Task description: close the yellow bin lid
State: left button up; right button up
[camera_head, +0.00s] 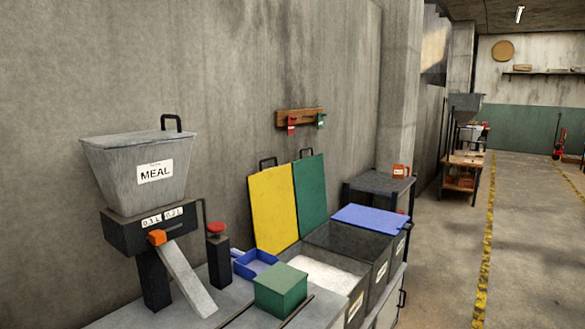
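The yellow bin lid (274,208) stands open, nearly upright along the wall, with a dark handle on its top edge. In front of its lower edge is an open grey bin (356,300) with white grain-like contents (318,275). A green lid (310,190) also stands upright, just right of the yellow one, behind a second open grey bin (345,243). A blue lid (370,218) lies roughly flat over the bin at the far right of the row. The yellow lid's lower edge is partly hidden by the blue scoop and bin. Neither of my grippers is in view.
A green box (280,291) and a blue scoop (255,262) sit on the counter before the bins. A meal hopper (138,172) with a chute and a red-topped post (217,250) stand left. A dark side table (382,182) stands behind. The floor at right is open.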

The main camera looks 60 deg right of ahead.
aim_at(272, 199)
jog(key=l+z, duration=0.1)
jog(key=z, duration=1.65)
jog(key=i+l, duration=0.35)
jog(key=i+l+u, duration=0.1)
jog(key=i+l, duration=0.25)
jog(key=l, duration=0.25)
jog(key=i+l, duration=0.35)
jog(key=l, duration=0.15)
